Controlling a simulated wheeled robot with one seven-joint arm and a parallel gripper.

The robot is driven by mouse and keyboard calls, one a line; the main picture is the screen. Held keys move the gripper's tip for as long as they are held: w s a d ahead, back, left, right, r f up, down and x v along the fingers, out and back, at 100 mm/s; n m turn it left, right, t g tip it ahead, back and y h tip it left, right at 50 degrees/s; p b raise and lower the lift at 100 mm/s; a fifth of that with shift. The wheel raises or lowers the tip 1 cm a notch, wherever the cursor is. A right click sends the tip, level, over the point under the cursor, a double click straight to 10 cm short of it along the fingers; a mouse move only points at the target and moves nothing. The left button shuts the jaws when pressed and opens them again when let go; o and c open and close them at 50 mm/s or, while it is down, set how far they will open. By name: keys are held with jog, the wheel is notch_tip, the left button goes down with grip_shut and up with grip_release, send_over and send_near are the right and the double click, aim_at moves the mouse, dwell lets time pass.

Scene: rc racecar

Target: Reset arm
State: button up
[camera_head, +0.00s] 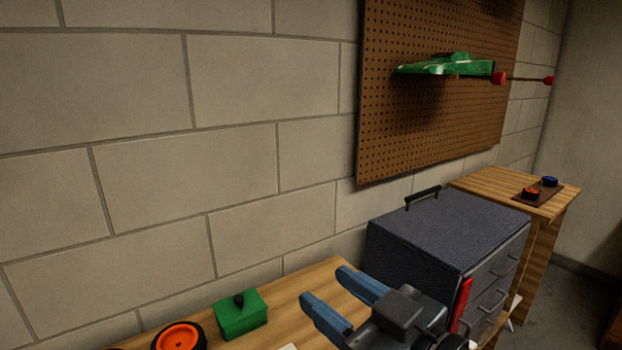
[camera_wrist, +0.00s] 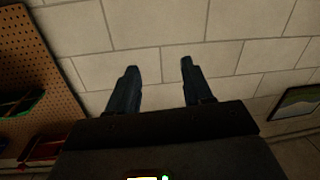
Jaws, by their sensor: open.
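My gripper (camera_head: 336,294) is open, with its two blue fingers spread apart over the wooden bench in the head view. Nothing shows between the fingers. In the wrist view my gripper (camera_wrist: 158,82) also shows empty, with its two fingers apart against the block wall (camera_wrist: 160,25).
A dark tool chest (camera_head: 440,235) stands right of my gripper. A green box (camera_head: 240,318) and an orange-rimmed wheel (camera_head: 179,338) sit on the bench (camera_head: 300,290). A green racecar body (camera_head: 445,66) is at the pegboard (camera_head: 380,120). A small table (camera_head: 480,186) stands beyond the chest.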

jog(key=s+d+f+m+t+h, duration=0.1)
jog(key=s+d+f+m+h, duration=0.3)
jog(key=s+f+m+h, duration=0.25)
jog(key=s+d+f+m+t+h, duration=0.1)
jog(key=s+d+f+m+h, duration=0.3)
jog(key=s+f, duration=0.45)
jog(key=s+d, duration=0.5)
jog(key=s, duration=0.4)
jog(key=s+d+n, duration=0.1)
jog(key=s+d, duration=0.4)
jog(key=s, duration=0.5)
jog(key=shift+s+d+r+g+h, duration=0.2)
jog(key=shift+g+h, duration=0.1)
jog(key=shift+h, duration=0.15)
